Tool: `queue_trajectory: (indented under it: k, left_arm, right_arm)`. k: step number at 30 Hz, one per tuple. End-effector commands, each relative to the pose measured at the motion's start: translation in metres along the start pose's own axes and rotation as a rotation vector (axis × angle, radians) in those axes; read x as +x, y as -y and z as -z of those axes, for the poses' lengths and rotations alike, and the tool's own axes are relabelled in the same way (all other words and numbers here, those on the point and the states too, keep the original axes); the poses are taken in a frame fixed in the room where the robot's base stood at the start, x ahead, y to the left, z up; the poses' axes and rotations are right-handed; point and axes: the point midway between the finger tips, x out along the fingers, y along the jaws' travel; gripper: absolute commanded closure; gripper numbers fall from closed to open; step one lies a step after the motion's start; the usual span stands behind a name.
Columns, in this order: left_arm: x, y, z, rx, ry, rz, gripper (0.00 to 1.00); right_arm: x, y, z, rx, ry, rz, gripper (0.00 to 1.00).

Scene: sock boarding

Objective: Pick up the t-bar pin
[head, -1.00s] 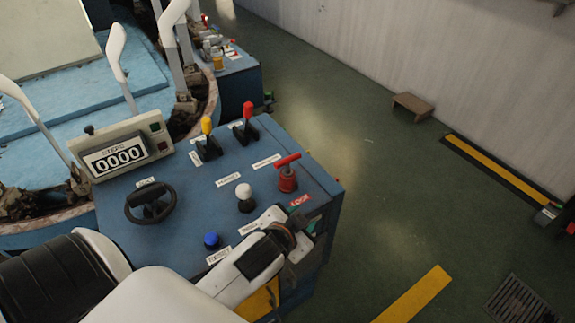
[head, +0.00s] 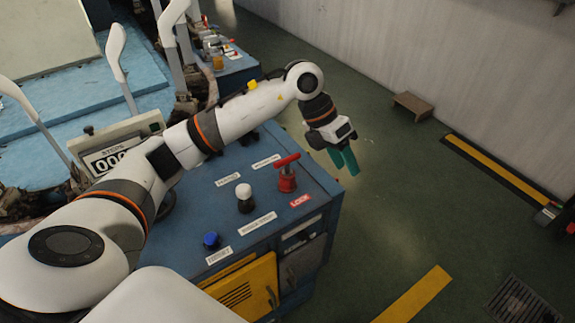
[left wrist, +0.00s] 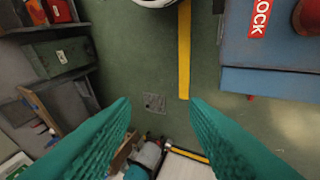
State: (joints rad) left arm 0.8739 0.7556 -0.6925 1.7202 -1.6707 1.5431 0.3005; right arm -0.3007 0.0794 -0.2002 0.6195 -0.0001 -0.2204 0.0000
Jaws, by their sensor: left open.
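The t-bar pin (head: 287,174) is red, with a crossbar on top. It stands upright in the right part of the blue control panel (head: 262,195), behind the red LOCK label (head: 301,200). In the left wrist view, part of a red thing beside the LOCK label, likely the pin (left wrist: 309,17), is cut off at the top right corner. My left gripper (head: 345,165) is open and empty, beyond the panel's right edge over the floor, apart from the pin. Its green fingers (left wrist: 160,105) spread wide in the left wrist view. My right gripper is not in view.
A white-topped knob (head: 244,198) and a blue knob (head: 211,240) stand on the panel, left of the pin. My left arm covers the panel's back and part of the counter box (head: 115,150). A small step (head: 413,105) stands by the wall.

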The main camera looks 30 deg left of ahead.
Motion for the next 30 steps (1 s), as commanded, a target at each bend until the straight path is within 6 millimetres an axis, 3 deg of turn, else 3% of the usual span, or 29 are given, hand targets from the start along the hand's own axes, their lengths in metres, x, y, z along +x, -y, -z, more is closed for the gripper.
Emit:
queue_trajectory:
  k: [1, 3, 6, 9, 11, 21, 30]
  left_arm:
    - [-0.022, 0.028, -0.004, -0.026, 0.059, 0.129, 0.59]
    - [-0.049, 0.058, -0.014, -0.073, 0.134, 0.271, 0.59]
    - [-0.079, 0.084, -0.026, -0.134, 0.206, 0.405, 0.59]
    - [-0.093, 0.095, -0.034, -0.169, 0.246, 0.469, 0.59]
    - [-0.092, 0.1, -0.037, -0.18, 0.258, 0.484, 0.59]
    - [-0.046, 0.123, -0.053, -0.179, 0.259, 0.483, 0.59]
    - [-0.023, 0.135, -0.062, -0.179, 0.26, 0.482, 0.59]
  right_arm:
    - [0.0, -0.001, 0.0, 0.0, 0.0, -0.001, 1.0]
    - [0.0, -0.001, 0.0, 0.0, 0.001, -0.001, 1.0]
    - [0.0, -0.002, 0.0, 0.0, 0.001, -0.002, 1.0]
    - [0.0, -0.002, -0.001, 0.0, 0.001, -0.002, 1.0]
    - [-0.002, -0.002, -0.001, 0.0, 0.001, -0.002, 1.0]
    - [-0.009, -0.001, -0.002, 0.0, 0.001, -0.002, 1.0]
    - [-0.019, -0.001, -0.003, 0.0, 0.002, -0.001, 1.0]
